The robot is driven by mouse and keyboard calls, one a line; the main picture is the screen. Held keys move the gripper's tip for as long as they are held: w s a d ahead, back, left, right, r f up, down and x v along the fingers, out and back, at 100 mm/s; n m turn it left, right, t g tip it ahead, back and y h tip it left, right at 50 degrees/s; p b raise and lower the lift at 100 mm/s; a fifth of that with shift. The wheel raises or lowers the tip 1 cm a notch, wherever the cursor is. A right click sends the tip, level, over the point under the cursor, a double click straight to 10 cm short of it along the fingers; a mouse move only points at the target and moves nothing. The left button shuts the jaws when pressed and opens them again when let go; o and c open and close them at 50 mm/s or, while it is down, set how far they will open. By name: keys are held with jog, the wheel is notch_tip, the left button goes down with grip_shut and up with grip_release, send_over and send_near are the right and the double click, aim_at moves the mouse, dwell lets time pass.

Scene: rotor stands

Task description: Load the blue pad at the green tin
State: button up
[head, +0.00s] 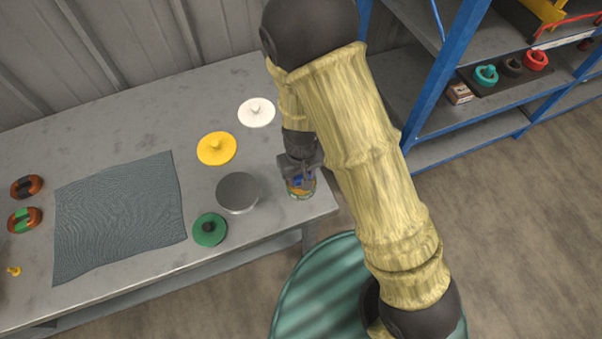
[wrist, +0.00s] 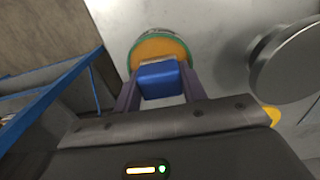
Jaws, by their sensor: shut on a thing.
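My gripper (head: 300,168) is near the right edge of the grey table, shut on the blue pad (wrist: 160,80), a small blue block. The pad also shows as a bit of blue in the head view (head: 298,181). Below it stands the green tin (head: 303,191); in the wrist view its green rim (wrist: 133,58) surrounds an orange-brown inside or top. The pad lies across the near part of the tin's opening in the wrist view. I cannot tell whether it touches the tin or is above it.
A grey round drum (head: 237,193) stands close left of the tin. A green disc (head: 210,230), yellow disc (head: 216,148) and white disc (head: 256,112) lie nearby. A dark mat (head: 120,215) covers the table's left part. A blue-framed shelf (head: 440,90) stands at right.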

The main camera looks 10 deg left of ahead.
jog(key=shift+r, duration=0.1)
jog(key=shift+r+p, duration=3.45)
jog(key=w+d+f+m, duration=0.3)
jog(key=w+d, duration=0.3)
jog(key=d, duration=0.5)
jog(key=w+d+f+m, duration=0.3)
jog(key=w+d, duration=0.4)
jog(key=d, duration=0.4)
jog(key=shift+f, duration=0.65)
jog(key=shift+d, duration=0.1)
